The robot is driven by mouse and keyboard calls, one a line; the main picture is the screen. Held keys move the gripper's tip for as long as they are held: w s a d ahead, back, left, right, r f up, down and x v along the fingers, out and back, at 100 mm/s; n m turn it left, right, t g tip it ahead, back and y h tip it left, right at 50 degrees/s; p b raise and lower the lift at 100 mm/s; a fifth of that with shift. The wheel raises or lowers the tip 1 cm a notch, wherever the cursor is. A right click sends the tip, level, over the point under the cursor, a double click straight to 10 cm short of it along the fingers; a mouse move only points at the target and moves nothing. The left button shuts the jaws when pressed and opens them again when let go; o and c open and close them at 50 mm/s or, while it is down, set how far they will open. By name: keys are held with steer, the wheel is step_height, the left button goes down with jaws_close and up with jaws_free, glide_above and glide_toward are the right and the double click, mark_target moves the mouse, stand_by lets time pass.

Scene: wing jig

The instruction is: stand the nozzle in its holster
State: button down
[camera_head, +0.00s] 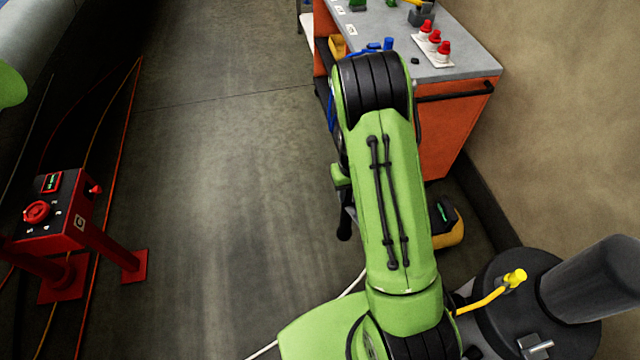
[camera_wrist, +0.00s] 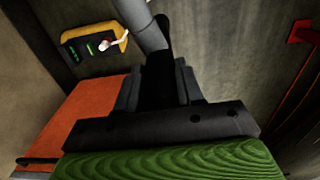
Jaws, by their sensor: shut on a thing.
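In the wrist view my gripper (camera_wrist: 158,92) is shut on a dark, narrow part between its two grey fingers. I take this part to be the nozzle (camera_wrist: 162,62); a grey tube (camera_wrist: 146,30) shows just beyond it. In the head view my green arm hides most of the gripper, and a black end (camera_head: 344,222) sticks out at the arm's left side. I cannot tell for certain which thing is the holster.
An orange cart (camera_head: 455,125) with a grey top stands ahead, with red-capped bottles (camera_head: 434,40) on it. A yellow and black unit (camera_head: 449,226) sits on the floor by the wall. A red stand (camera_head: 50,222) is at left. Open floor (camera_head: 220,200) lies between.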

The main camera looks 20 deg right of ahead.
steer(key=s+d+r+m+b, duration=0.3)
steer(key=s+d+m+b, duration=0.15)
steer(key=s+d, duration=1.85)
steer(key=s+d+b, duration=0.3)
steer(key=s+d, duration=0.1)
steer(key=s, duration=0.5)
steer(key=shift+m, duration=0.35)
steer(key=f+b, duration=0.4)
steer(key=f, duration=0.1)
steer(key=shift+w+d+f, duration=0.1)
steer(key=shift+w+f, duration=0.1)
steer(key=shift+f, duration=0.1)
steer(key=shift+f+b, duration=0.4)
steer(key=shift+b, duration=0.25)
steer(key=shift+f, duration=0.1)
steer(key=shift+f+b, duration=0.4)
steer(key=shift+b, duration=0.05)
